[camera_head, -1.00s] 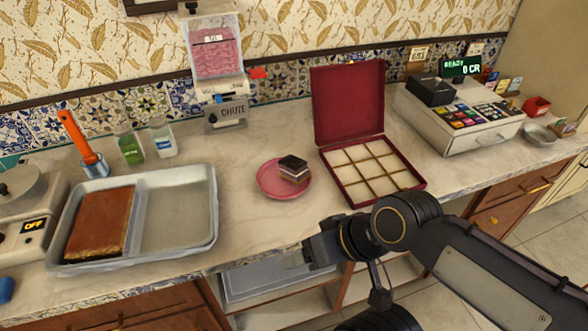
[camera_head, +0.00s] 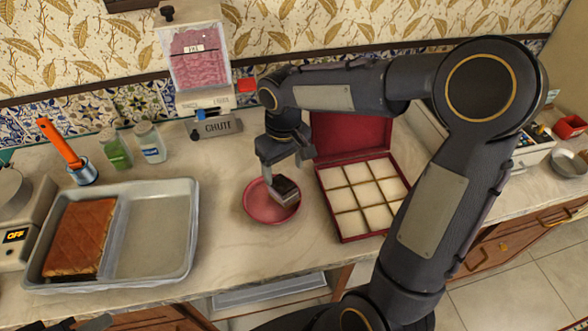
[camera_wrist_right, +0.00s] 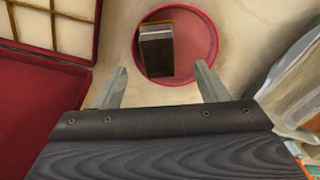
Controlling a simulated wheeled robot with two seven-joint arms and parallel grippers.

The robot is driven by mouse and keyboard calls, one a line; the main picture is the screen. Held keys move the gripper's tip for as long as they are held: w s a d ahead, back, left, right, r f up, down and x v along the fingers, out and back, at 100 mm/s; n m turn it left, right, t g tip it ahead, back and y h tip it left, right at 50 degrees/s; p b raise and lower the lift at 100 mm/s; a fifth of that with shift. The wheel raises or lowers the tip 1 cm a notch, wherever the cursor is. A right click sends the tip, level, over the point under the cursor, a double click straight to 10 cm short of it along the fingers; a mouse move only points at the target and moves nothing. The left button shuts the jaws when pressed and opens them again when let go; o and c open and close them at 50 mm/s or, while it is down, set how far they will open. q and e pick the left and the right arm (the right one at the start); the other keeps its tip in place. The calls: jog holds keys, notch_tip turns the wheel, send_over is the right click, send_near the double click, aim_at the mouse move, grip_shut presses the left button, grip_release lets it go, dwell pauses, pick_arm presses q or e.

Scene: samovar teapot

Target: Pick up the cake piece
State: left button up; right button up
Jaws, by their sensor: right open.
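The cake piece (camera_head: 286,190), dark on top with pale layers at the side, sits on a round pink plate (camera_head: 260,211) on the counter. In the wrist view the cake piece (camera_wrist_right: 157,52) lies left of the middle of the plate (camera_wrist_right: 206,42). My right gripper (camera_head: 284,167) is open and empty, close above the cake piece in the head view. In the wrist view its two fingertips (camera_wrist_right: 161,70) are apart, with the cake piece ahead between their lines. A dark part at the bottom left edge of the head view may be my left gripper (camera_head: 92,324), mostly cut off.
An open red box (camera_head: 343,231) with a pale divided inside stands right of the plate. A metal tray (camera_head: 158,240) with a brown cake slab (camera_head: 80,237) lies to the left. The chute dispenser (camera_head: 215,125) stands behind. Bare counter lies between tray and plate.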

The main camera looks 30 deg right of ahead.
aim_at(282, 184)
jog(key=shift+w+f, duration=0.3)
jog(key=shift+w, duration=0.25)
jog(key=shift+w+d+f, duration=0.1)
jog(key=shift+f, duration=0.2)
notch_tip(282, 184, down, 7)
jog(key=shift+f+p, duration=0.1)
jog(key=shift+p, duration=0.35)
pick_arm(q)
jog(key=shift+d+r, duration=0.25)
jog(key=shift+r, duration=0.3)
pick_arm(e)
jog(key=c, duration=1.2)
